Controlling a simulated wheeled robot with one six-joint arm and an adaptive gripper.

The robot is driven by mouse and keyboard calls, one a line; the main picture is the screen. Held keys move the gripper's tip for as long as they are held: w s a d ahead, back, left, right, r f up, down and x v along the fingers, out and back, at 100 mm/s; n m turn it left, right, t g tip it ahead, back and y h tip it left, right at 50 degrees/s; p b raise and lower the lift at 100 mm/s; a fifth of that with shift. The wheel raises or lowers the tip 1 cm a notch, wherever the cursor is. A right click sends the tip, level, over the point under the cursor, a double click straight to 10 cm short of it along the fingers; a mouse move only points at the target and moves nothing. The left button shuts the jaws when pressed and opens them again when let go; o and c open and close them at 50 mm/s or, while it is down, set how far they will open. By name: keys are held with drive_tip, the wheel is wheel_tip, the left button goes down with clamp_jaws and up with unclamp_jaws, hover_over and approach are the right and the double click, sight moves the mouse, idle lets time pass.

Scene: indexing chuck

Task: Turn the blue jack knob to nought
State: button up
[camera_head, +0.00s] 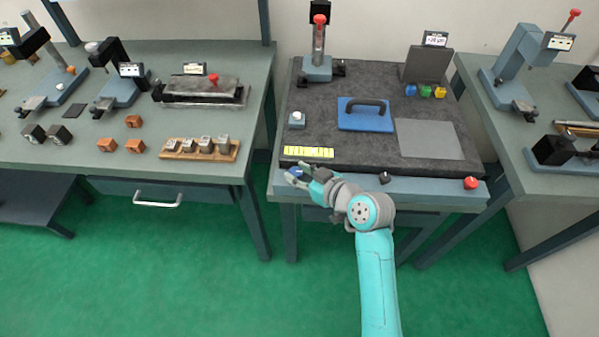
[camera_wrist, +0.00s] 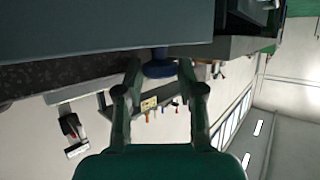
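The blue jack knob (camera_head: 296,171) is at the left end of the front edge of the middle bench, partly hidden by my gripper. In the wrist view the blue knob (camera_wrist: 158,66) shows between the two fingertips. My gripper (camera_head: 299,178) reaches it from the front; the wrist view shows my gripper (camera_wrist: 159,68) open, with a finger on each side of the knob and a narrow gap on both sides. No scale or mark on the knob can be read.
A black knob (camera_head: 385,177) and a red knob (camera_head: 471,183) sit along the same front edge. The dark granite plate (camera_head: 375,155) above carries a yellow marked strip (camera_head: 308,152) and a blue plate with a handle (camera_head: 366,120). Green floor in front is clear.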

drive_tip(key=shift+o, duration=1.3)
